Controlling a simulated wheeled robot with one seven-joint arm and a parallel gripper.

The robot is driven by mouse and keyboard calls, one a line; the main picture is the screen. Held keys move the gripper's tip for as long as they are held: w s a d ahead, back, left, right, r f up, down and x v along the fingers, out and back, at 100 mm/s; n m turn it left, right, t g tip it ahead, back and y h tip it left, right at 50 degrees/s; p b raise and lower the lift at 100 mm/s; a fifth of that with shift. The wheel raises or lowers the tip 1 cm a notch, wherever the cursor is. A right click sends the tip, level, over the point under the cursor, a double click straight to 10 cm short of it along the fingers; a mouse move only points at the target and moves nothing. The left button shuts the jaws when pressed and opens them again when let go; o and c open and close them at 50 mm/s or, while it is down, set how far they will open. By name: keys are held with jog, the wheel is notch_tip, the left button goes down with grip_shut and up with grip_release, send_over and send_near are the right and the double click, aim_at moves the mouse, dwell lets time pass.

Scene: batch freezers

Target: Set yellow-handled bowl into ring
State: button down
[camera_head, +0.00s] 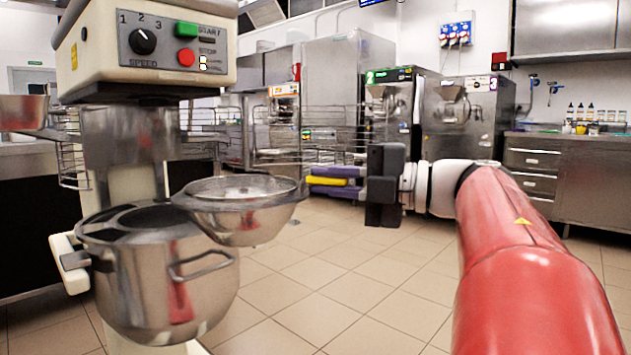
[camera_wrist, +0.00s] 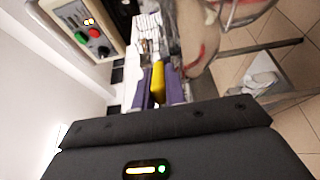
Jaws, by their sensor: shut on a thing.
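My gripper (camera_head: 325,181) has purple fingers shut on the yellow handle (camera_head: 328,181); the handle also shows between the fingers in the wrist view (camera_wrist: 158,82). The shiny metal bowl (camera_head: 245,222) is left of the fingertips in the head view, roughly level and held in the air. It overlaps the right rim of the mixer's metal pot (camera_head: 150,290), and I cannot tell whether they touch. The pot's top has a metal rim around dark openings (camera_head: 148,216). I cannot make out a separate ring with certainty.
The cream mixer head (camera_head: 145,45) with its speed knob and buttons overhangs the pot. A side handle (camera_head: 205,264) sticks out of the pot. Wire racks (camera_head: 335,130) and batch freezers (camera_head: 465,120) stand behind. The tiled floor (camera_head: 340,280) at front centre is clear.

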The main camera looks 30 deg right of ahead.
jog(key=shift+w+a+f, duration=0.15)
jog(key=shift+w+a, duration=0.35)
jog(key=shift+w, duration=0.55)
jog(key=shift+w+a+f, duration=0.1)
jog(key=shift+w+a, duration=0.35)
jog(key=shift+w, duration=0.65)
jog(key=shift+w+a+f, duration=0.15)
jog(key=shift+w+a, duration=0.35)
jog(key=shift+w, duration=0.55)
jog(key=shift+w+a+p, duration=1.05)
jog(key=shift+w+a, duration=1.1)
jog(key=shift+w, duration=2.8)
jog(key=shift+w+a+p, duration=1)
jog(key=shift+w+a, duration=1.15)
jog(key=shift+w, duration=2.75)
jog(key=shift+w+a+f+b, duration=0.1)
jog(key=shift+f+b, duration=1)
jog(key=shift+f, duration=0.65)
jog(key=shift+w+f+b, duration=0.1)
jog(key=shift+f+b, duration=1)
jog(key=shift+f, duration=0.6)
jog(key=shift+s, duration=0.1)
